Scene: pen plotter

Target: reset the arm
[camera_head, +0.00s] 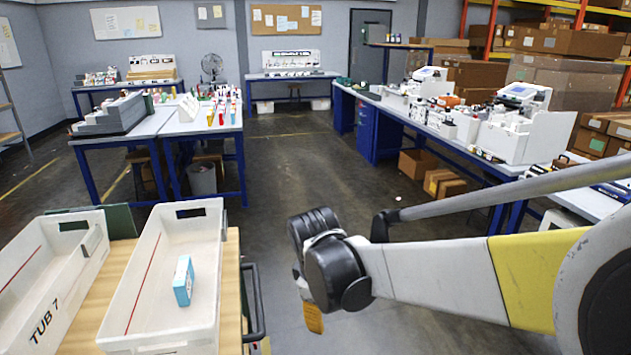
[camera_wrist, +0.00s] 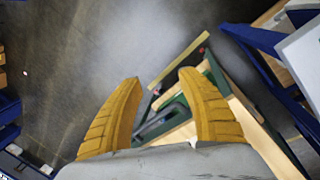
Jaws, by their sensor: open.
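My gripper (camera_wrist: 160,105) shows in the wrist view with its two yellow ribbed fingers spread apart. It is open and nothing is between the fingers. In the head view my gripper (camera_head: 313,318) points down over the floor, to the right of the wooden-topped cart (camera_head: 229,290). Only a yellow finger tip shows below the dark wrist joint there. My arm reaches in from the right edge of the head view. In the wrist view part of a green and wooden frame lies below and beyond the fingers.
On the cart stand a white tub (camera_head: 146,268) holding a blue-and-white box (camera_head: 183,281), and a second tub marked TUB 7 (camera_head: 88,262). A black handle (camera_head: 256,305) sticks out at the cart's right side. Workbenches line the left, back and right. The middle floor is clear.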

